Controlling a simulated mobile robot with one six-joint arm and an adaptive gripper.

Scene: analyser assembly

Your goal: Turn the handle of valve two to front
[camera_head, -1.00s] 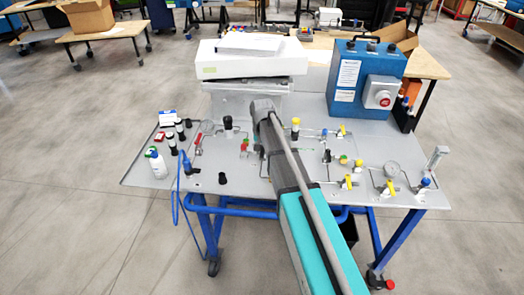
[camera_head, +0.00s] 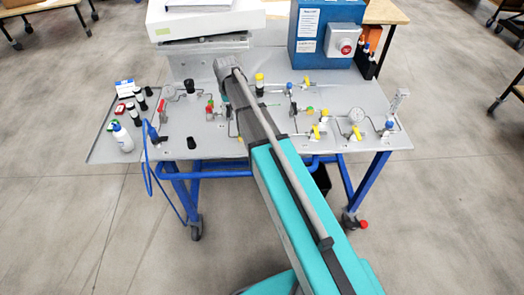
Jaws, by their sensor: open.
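The grey panel table (camera_head: 180,152) carries several small valves with pipes. One yellow valve handle (camera_head: 307,80) sits near the back right. A second yellow handle (camera_head: 316,131) sits nearer the front edge, and a third yellow handle (camera_head: 356,132) is to its right, below a round gauge (camera_head: 356,115). A red handle (camera_head: 210,107) is left of my arm. I cannot tell which of these is valve two. My arm reaches over the middle of the panel and hides part of it. My gripper does not show.
A white instrument (camera_head: 205,22) stands at the back left. A blue box with a red button (camera_head: 310,35) stands at the back right. A white bottle (camera_head: 122,138) and several dark-capped vials are at the left. A blue hose (camera_head: 148,175) hangs off the front.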

